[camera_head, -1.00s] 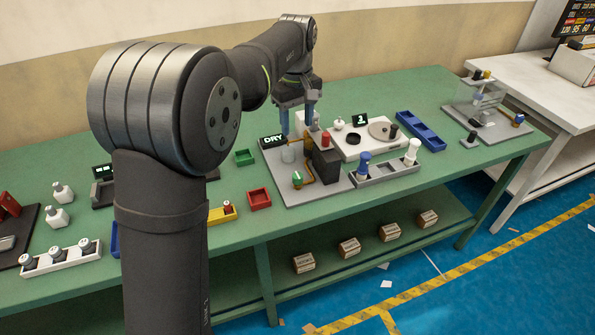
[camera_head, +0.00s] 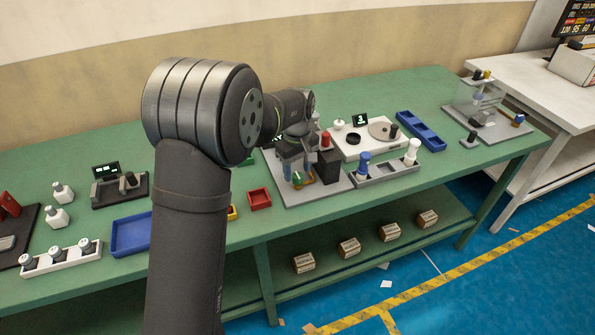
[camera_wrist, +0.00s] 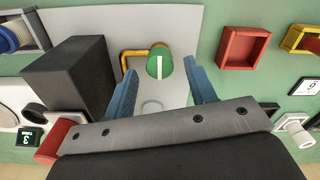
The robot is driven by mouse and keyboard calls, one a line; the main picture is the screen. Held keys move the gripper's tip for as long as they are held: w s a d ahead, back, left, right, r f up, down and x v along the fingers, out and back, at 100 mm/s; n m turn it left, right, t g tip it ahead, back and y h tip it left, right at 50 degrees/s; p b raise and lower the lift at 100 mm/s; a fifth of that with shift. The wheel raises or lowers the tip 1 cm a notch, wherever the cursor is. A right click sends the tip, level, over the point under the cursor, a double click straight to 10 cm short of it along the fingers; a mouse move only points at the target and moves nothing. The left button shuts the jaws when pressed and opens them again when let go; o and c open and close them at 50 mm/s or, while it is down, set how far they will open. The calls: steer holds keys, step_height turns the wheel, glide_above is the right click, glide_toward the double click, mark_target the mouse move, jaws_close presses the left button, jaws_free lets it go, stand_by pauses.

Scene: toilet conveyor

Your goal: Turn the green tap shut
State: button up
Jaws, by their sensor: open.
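The green tap (camera_wrist: 160,66) has a round knob with a white stripe, which runs up and down in the wrist view. It sits on a yellow-brown pipe (camera_wrist: 126,54) above a grey board. In the head view the tap (camera_head: 297,178) is partly hidden by my gripper (camera_head: 297,170). My gripper (camera_wrist: 163,76) is open, with one blue finger on each side of the tap. Gaps show between the fingers and the knob in the wrist view; I cannot tell whether the fingertips are level with it.
A dark block (camera_head: 327,165) stands right beside the pipework, with a red cap (camera_head: 325,138) near it. A grey rack with a blue-topped bottle (camera_head: 364,163) is further right. A red tray (camera_head: 259,198) lies left of the board.

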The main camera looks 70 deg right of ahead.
steer(key=shift+f, duration=0.65)
steer(key=c, duration=1)
